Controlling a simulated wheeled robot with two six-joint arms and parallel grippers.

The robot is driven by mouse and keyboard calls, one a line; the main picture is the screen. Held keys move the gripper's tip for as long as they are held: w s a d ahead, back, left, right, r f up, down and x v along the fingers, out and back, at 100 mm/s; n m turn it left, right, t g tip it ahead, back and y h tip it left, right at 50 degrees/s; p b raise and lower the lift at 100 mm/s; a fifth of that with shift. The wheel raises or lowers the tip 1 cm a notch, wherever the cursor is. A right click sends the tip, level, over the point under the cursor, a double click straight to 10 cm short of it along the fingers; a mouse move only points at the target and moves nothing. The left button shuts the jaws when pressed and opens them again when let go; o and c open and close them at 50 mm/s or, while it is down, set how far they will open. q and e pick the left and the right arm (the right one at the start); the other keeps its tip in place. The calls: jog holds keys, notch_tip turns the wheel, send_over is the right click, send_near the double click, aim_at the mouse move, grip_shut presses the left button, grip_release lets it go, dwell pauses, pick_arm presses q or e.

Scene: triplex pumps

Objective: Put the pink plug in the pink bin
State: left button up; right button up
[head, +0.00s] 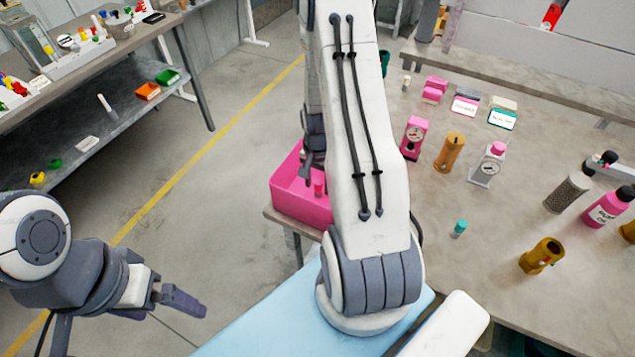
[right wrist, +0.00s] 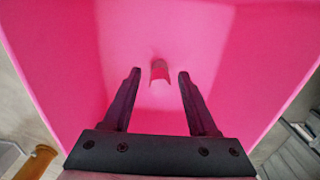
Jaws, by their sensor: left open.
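The pink bin (head: 300,205) stands at the left end of the table, partly behind my right arm. My right gripper (head: 309,172) points down into it. In the right wrist view the jaws (right wrist: 159,76) are apart, with pink bin walls (right wrist: 240,50) around them. The small pink plug (right wrist: 159,73) shows between and beyond the fingertips, inside the bin, with a gap on both sides. It also shows in the head view (head: 319,188). I cannot tell whether it rests on the bin floor. My left gripper (head: 182,300) is open and empty over the floor at lower left.
The table (head: 440,215) holds a pink gauge unit (head: 414,138), brown cylinders (head: 449,152), a grey gauge unit (head: 487,166), a teal piece (head: 460,228) and bottles at right. A shelf (head: 110,120) with small parts stands at left. The floor between is clear.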

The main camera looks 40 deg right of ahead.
notch_tip(320, 180, up, 12)
jog(key=s+a+r+n, duration=0.1)
jog(key=a+r+n, duration=0.25)
jog(key=a, duration=0.55)
jog(key=a+r+n, duration=0.3)
jog(key=a+n, duration=0.2)
jog(key=a, duration=0.4)
jog(key=s+a+r+n+y, duration=0.1)
jog(key=s+a+r+n, duration=0.2)
jog(key=s+a+n, duration=0.9)
jog(key=s+a, duration=0.1)
jog(key=s, duration=0.2)
jog(key=shift+r+b, duration=0.15)
jog(key=shift+b, duration=0.25)
jog(key=shift+n, duration=0.25)
